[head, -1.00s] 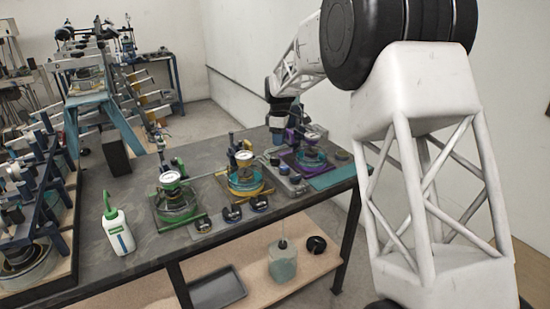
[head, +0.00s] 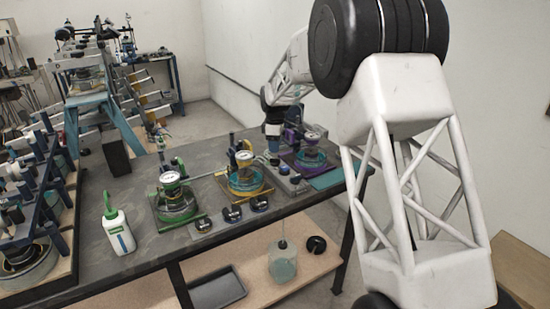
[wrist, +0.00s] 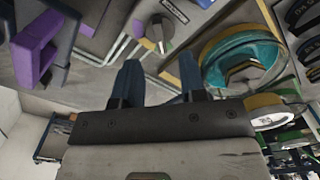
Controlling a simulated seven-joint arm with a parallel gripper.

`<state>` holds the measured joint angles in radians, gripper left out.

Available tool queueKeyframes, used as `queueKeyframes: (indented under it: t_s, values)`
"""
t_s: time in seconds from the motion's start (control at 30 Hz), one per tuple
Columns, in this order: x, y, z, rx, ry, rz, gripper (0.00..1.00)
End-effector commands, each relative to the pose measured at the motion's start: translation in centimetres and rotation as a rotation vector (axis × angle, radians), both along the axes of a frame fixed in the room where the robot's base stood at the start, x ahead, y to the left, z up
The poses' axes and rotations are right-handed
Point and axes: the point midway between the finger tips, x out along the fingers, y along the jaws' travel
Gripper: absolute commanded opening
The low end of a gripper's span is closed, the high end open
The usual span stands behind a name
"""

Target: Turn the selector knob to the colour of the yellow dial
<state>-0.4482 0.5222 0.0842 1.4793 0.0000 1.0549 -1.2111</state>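The yellow station's dial (head: 244,155) has a pale round face and stands over a teal ring at the middle of the bench. In the wrist view a pale dial face with a yellow rim (wrist: 270,119) shows at the right. The selector knob (wrist: 160,31) is a small grey knob with a light pointer edge, on a grey panel between the purple and yellow stations. My gripper (wrist: 159,78) has its two blue fingers apart, with nothing between them. The knob lies beyond the fingertips, apart from them. In the head view my gripper (head: 273,138) hangs above the panel's back end.
A green station (head: 177,200) stands left and a purple station (head: 310,152) right. A purple bracket (wrist: 36,48) is near my gripper in the wrist view. Several small round parts line the front edge.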

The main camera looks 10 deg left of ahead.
Motion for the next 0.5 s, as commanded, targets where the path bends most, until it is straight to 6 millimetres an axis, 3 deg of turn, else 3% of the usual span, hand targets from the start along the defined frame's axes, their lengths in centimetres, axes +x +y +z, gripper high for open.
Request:
queueKeyframes:
  t_s: [0.2,0.5]
  values:
    - [-0.1,0.0,-2.8,-0.001,0.003,0.0,0.38]
    - [0.0,0.0,-5.3,-0.001,0.001,0.0,0.38]
